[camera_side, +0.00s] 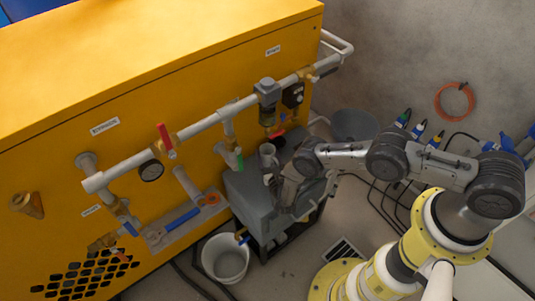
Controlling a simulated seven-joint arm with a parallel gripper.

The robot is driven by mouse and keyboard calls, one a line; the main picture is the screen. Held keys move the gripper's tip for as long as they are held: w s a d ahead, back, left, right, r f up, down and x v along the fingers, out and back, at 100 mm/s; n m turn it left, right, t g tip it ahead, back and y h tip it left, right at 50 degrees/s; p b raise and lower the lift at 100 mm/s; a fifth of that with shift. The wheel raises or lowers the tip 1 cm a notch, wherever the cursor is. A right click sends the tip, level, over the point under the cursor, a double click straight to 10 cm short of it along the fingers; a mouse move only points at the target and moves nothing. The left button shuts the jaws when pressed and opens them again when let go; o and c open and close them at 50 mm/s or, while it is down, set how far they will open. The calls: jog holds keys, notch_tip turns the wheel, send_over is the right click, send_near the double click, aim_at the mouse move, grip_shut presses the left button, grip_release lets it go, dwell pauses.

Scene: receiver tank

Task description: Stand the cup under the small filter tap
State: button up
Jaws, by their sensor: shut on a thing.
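A small grey cup (268,154) stands roughly upright near the middle of the view. My gripper (272,175) is shut on it, coming from the right; the fingertips are small and partly hidden by my own wrist. In the picture the cup is below this end, with a visible gap. I cannot tell whether it is directly underneath in depth. A small red part (277,134) shows near the filter's bottom; the tap itself is too small to make out clearly.
A grey box-like stand (250,203) is below the cup. A second dark unit (293,95) hangs right of the filter. A green-handled valve (239,160) is left of the cup. A white bucket (225,260) stands on the floor, and a grey bucket (355,125) stands behind.

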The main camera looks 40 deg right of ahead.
jog(key=shift+f, duration=0.35)
dwell(0.3)
jog(key=o, duration=1.4)
jog(key=v, duration=1.3)
jog(key=shift+s+a, duration=0.15)
jog(key=shift+s, duration=0.2)
jog(key=shift+s+a, duration=0.1)
jog(key=shift+v, duration=4.15)
